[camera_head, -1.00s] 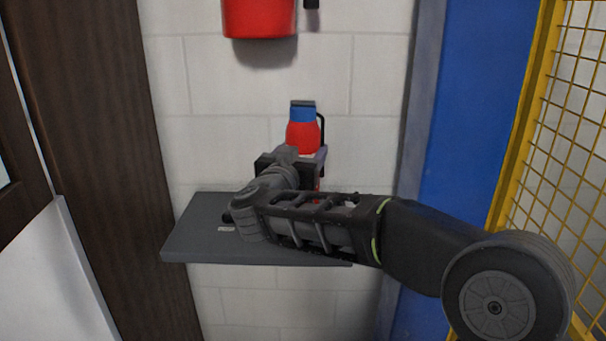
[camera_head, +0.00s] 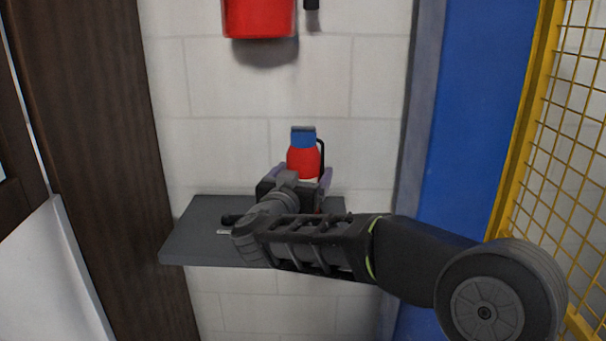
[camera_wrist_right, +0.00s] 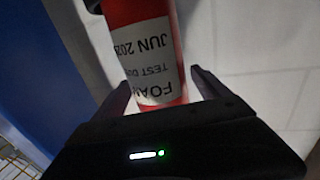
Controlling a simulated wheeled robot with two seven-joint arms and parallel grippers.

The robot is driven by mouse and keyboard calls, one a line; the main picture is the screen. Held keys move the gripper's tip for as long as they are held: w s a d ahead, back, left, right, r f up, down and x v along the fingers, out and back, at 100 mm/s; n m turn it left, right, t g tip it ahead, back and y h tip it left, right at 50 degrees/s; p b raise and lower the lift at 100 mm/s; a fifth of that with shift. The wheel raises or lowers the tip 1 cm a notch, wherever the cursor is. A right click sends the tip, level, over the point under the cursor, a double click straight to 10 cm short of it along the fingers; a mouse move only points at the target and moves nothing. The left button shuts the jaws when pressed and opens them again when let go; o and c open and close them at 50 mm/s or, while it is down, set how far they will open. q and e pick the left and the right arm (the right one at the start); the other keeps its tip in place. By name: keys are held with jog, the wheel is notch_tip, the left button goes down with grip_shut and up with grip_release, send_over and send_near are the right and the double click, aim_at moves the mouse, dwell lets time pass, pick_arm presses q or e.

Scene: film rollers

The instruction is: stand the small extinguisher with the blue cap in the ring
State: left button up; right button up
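The small red extinguisher (camera_head: 303,162) with the blue cap (camera_head: 303,138) stands upright over the grey shelf, its lower part hidden by my right arm. Its red body and white label (camera_wrist_right: 158,75) fill the middle of the right wrist view. My right gripper (camera_head: 301,181) is around it, one finger on each side. In the right wrist view the fingers (camera_wrist_right: 162,92) are spread, with a clear gap on the right side of the body. I cannot make out the ring; my arm covers that part of the shelf. My left gripper is not in view.
The dark grey shelf (camera_head: 195,247) sits against a white block wall (camera_head: 225,150). A larger red object (camera_head: 259,18) hangs above. A blue post (camera_head: 470,130) and yellow mesh (camera_head: 572,150) stand right, a brown door frame (camera_head: 100,150) left. The shelf's left part is mostly bare.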

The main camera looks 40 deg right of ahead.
jog(key=b+v, duration=0.3)
jog(key=v, duration=0.9)
jog(key=shift+d, duration=0.1)
dwell(0.6)
